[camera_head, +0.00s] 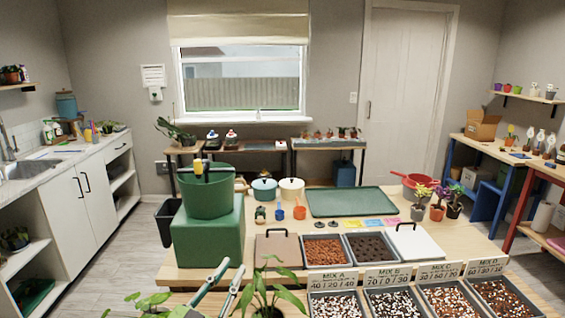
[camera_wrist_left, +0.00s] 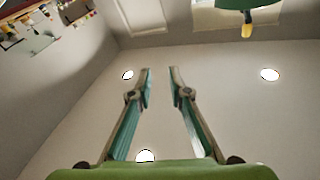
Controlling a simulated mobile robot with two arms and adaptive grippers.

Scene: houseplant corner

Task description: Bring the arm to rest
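My left gripper (camera_head: 234,266) reaches in from the bottom of the head view, its two teal fingers pointing up and away from me. It is in front of the near edge of the wooden table (camera_head: 176,275), beside a leafy plant (camera_head: 268,298). In the left wrist view its fingertips (camera_wrist_left: 160,72) stand apart with nothing between them. Behind them are a pale surface and round lights. My right gripper is in neither view.
A green bucket (camera_head: 208,196) stands on a green block (camera_head: 207,240) beyond the left gripper. Trays of soil mix (camera_head: 333,304) with labels lie to the right. A green tray (camera_head: 350,202) lies empty farther back. Leaves (camera_head: 148,302) are close on the left.

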